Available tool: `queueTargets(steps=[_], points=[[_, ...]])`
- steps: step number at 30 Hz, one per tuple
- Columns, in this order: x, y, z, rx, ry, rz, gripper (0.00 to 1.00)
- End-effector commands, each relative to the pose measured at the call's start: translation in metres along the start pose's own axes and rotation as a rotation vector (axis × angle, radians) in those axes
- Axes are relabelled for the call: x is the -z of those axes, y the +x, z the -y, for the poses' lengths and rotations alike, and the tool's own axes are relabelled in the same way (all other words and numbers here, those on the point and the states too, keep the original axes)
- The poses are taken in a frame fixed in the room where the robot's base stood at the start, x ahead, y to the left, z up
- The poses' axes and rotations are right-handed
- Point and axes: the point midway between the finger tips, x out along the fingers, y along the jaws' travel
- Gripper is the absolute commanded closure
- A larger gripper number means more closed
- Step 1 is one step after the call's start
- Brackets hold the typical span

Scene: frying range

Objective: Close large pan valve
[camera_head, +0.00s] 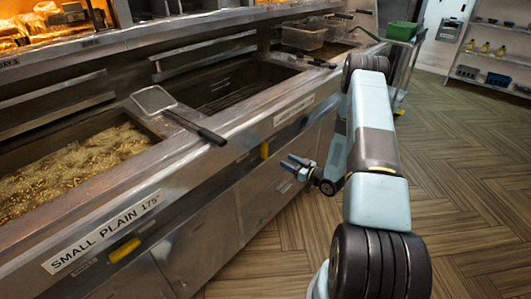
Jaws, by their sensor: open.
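A yellow valve handle (264,151) stands upright on the fryer front, below a white label (294,109) too small to read. A second yellow handle (125,250) lies slanted, near horizontal, under the label "SMALL PLAIN 175°" (105,235). I cannot read which handle belongs to the large pan. My gripper (293,162) is open and empty, with blue fingertips pointing left toward the fryer front. It is a little right of the upright handle and looks apart from it.
The steel frying range (205,250) runs diagonally along the left. A skimmer (155,100) lies across its top, its handle (197,127) reaching the front rim. A trolley with a green bin (402,30) stands at the back. The wooden floor (465,180) on the right is clear.

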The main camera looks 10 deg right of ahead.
Motion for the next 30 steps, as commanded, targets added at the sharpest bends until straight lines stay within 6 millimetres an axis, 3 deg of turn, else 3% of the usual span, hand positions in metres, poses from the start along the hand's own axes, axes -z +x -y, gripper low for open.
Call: queueTargets(steps=[8,24,30], points=[[-0.006,0.01,0.004,0.007,0.012,-0.022,0.51],[-0.004,0.1,0.005,0.006,0.011,-0.021,0.51],[-0.003,0.124,0.004,0.005,0.012,-0.021,0.51]])
